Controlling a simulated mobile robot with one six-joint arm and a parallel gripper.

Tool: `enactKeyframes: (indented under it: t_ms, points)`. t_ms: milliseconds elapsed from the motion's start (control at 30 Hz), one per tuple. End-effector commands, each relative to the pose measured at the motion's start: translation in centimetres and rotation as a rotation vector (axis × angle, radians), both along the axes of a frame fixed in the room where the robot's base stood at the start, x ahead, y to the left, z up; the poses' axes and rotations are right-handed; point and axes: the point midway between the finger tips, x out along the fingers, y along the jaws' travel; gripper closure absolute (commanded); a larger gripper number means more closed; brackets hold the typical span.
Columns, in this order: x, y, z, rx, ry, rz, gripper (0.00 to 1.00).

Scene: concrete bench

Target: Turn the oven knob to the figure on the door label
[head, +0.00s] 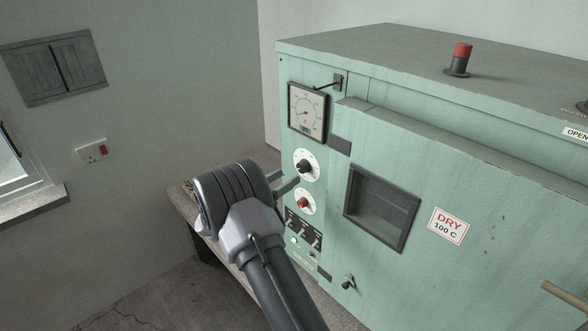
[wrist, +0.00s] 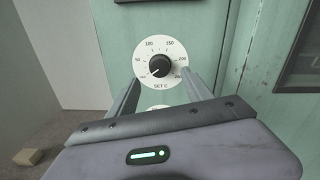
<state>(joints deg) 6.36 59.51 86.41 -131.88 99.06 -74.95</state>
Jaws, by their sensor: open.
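The black oven knob (head: 305,166) sits on a white round dial on the green oven front. In the wrist view the knob (wrist: 160,67) is at the centre of its dial (wrist: 142,49), marked "SET C" with 50, 100, 150 and 200 readable. Its pale pointer mark seems to face lower left, near the low end of the scale. The door label (head: 449,226) reads "DRY 100 C". My gripper (head: 287,182) is open in front of the panel. In the wrist view its fingers (wrist: 160,84) stand left and right, just below the knob, apart from it.
A red knob (head: 304,203) on another dial is just below, with switches (head: 303,230) under it. A gauge (head: 307,113) hangs above. The door window (head: 381,207) is to the right. A bar handle (head: 565,295) juts out at far right.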

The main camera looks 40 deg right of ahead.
Motion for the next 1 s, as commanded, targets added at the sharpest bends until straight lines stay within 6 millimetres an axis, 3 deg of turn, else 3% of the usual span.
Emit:
enactKeyframes:
  t_ms: [100, 233, 400, 667, 933, 1000]
  points:
    - [0.3, -3.1, 0.1, 0.001, 0.0, -0.002, 0.42]
    - [0.6, -5.2, 0.1, 0.001, 0.0, -0.002, 0.42]
    - [0.8, -6.3, 0.0, 0.001, 0.0, 0.0, 0.42]
    - [0.8, -6.4, 0.0, 0.001, 0.0, 0.001, 0.42]
    - [0.8, -6.4, 0.0, 0.001, 0.0, 0.0, 0.95]
    - [0.8, -6.4, 0.0, 0.001, 0.0, 0.0, 1.0]
